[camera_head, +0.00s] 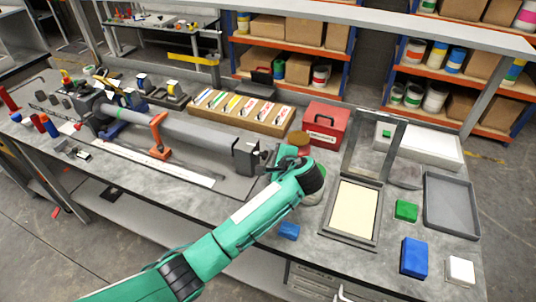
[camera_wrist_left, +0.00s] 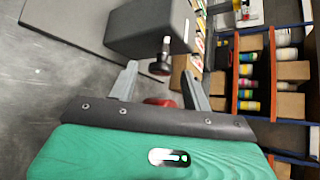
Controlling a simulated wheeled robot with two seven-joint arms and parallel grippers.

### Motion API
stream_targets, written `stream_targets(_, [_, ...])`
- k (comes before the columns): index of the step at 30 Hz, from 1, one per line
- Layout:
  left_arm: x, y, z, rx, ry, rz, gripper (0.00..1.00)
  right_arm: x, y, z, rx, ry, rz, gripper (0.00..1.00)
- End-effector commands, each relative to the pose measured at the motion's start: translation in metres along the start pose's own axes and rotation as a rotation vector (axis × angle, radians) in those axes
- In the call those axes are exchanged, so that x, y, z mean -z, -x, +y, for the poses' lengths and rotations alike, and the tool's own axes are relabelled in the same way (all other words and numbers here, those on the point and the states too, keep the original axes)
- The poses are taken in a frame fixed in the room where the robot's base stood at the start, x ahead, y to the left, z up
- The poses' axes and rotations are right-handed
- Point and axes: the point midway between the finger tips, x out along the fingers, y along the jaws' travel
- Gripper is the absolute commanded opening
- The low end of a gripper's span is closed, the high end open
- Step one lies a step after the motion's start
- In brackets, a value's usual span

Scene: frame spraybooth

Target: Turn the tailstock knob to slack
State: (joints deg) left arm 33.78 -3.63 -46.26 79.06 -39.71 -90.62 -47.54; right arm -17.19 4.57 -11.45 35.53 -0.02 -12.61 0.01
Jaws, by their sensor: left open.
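The tailstock is a dark grey block (camera_head: 246,156) at the right end of the long grey frame holder on the bench. It fills the top of the left wrist view (camera_wrist_left: 148,28). Its knob, a dark stem with a round dark red-black end (camera_wrist_left: 160,66), sticks out toward my left gripper. My left gripper (camera_wrist_left: 159,72) is open, and the knob's end shows between its fingertips with gaps on both sides. I cannot tell the depth between them. In the head view my green left arm reaches the tailstock's right side, and the gripper (camera_head: 272,165) is partly hidden by the wrist.
A red toolbox (camera_head: 325,125) and a cardboard rack of tubes (camera_head: 240,111) stand behind. A framed cream screen (camera_head: 353,208), a green block (camera_head: 406,210), a blue block (camera_head: 414,257) and a grey tray (camera_head: 451,204) lie to the right. An orange clamp (camera_head: 158,137) stands along the holder.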

Motion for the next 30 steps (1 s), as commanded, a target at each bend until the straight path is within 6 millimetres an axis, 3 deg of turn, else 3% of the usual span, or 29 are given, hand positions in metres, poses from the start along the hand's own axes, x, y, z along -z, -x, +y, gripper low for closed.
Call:
stream_targets(5, [-0.0004, -0.0107, -0.0005, 0.0, 0.0, 0.0, 0.49, 0.0004, 0.0023, -0.0003, 0.0, 0.0, 0.0, 0.0])
stream_targets(13, [-0.0002, -0.0116, -0.0002, 0.0, 0.001, 0.001, 0.49, 0.0004, 0.0021, -0.0005, 0.0, -0.001, 0.0, 0.0])
stream_targets(20, [-0.0001, -0.0114, -0.0001, 0.0, 0.001, 0.0, 0.06, 0.0004, 0.0021, -0.0004, 0.001, -0.001, 0.0, 0.0])
stream_targets(30, [0.0009, -0.0122, 0.0031, 0.037, 0.038, 0.001, 0.06, -0.0002, -0.0036, -0.0006, 0.001, -0.001, 0.0, 0.0])
